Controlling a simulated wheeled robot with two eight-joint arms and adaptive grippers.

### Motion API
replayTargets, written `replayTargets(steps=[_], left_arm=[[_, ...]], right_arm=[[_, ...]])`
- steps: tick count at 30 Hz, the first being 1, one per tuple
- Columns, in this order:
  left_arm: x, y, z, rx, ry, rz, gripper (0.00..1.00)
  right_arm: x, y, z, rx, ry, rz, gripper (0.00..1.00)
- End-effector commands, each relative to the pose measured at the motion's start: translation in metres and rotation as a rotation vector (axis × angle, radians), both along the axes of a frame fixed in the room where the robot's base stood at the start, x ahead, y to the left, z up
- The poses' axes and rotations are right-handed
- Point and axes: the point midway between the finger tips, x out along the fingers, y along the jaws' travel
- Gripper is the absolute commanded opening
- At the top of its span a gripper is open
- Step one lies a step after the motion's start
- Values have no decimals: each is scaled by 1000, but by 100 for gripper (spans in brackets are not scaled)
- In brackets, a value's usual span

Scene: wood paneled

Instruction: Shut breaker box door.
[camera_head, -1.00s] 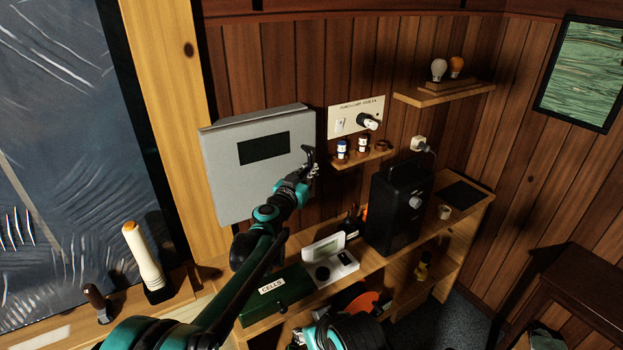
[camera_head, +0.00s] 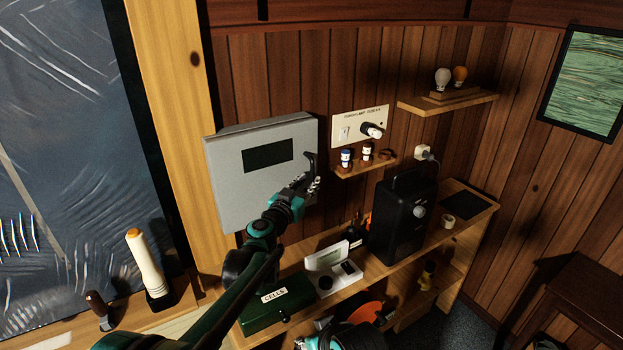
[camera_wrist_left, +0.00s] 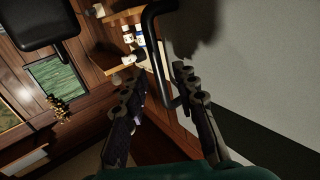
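The breaker box (camera_head: 228,172) is a grey wall box with a dark rectangular window in its door. The door lies across the box front, flush or nearly so; I cannot tell whether a small gap is left. A black bar handle (camera_head: 309,160) stands at the door's right edge. My left gripper (camera_head: 313,183) is at the lower end of this handle. In the left wrist view the fingers of my left gripper (camera_wrist_left: 160,88) are apart, with the black handle (camera_wrist_left: 155,50) rising from between them, beside the grey door (camera_wrist_left: 250,70). My right gripper (camera_head: 303,343) shows only partly at the bottom edge.
A panel with a switch and knob (camera_head: 360,127) and a small shelf with bottles (camera_head: 346,157) are right of the box. Below, a bench holds a green case (camera_head: 277,303), a white device (camera_head: 331,270) and a black unit (camera_head: 400,225). A white torch-like object (camera_head: 147,262) stands left.

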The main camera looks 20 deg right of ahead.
Motion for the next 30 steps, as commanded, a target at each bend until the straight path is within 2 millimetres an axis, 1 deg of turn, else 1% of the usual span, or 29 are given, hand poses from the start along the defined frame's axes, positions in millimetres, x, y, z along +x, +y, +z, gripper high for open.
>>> replayTargets(steps=[1, 6, 9, 12, 17, 30], left_arm=[[-8, 10, 0, 0, 0, 1, 29], [-32, 38, 0, 0, 0, 3, 29], [-44, 51, 0, 0, 0, 2, 29], [-51, 60, 0, 0, 0, 3, 29], [-56, 65, 0, 0, 0, 3, 29], [-57, 67, 0, 1, 2, 2, 29]], right_arm=[[0, 0, 0, 0, 0, 0, 40], [0, 0, 0, 0, 0, 0, 40], [0, 0, 0, 0, 0, 0, 40], [0, 0, 0, 0, 0, 0, 40], [0, 0, 0, 0, 0, 0, 40], [0, 0, 0, 0, 0, 0, 40]])
